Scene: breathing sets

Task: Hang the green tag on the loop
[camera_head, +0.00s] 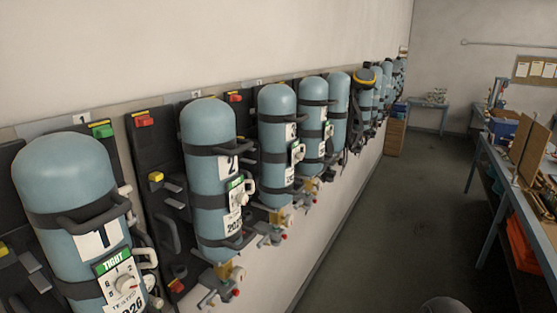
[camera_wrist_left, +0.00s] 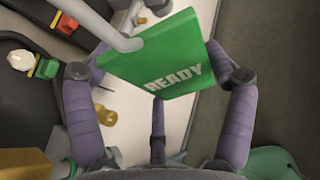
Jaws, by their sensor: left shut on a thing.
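In the left wrist view a flat green tag (camera_wrist_left: 160,62) with READY in white letters is tilted between the purple fingers of my left gripper (camera_wrist_left: 157,58). The gripper is shut on it. A pale grey bent rod (camera_wrist_left: 105,32), which looks like a loop, comes from the upper left and ends at the tag's upper left edge. I cannot tell whether it passes through the tag or only lies against it. The tag's hole is not visible. Neither gripper shows in the head view, and my right gripper is in no view.
In the head view blue-grey cylinders (camera_head: 208,130) hang on black backplates in a row along the left wall. A workbench (camera_head: 480,180) stands at the right, with clear floor (camera_head: 405,215) between.

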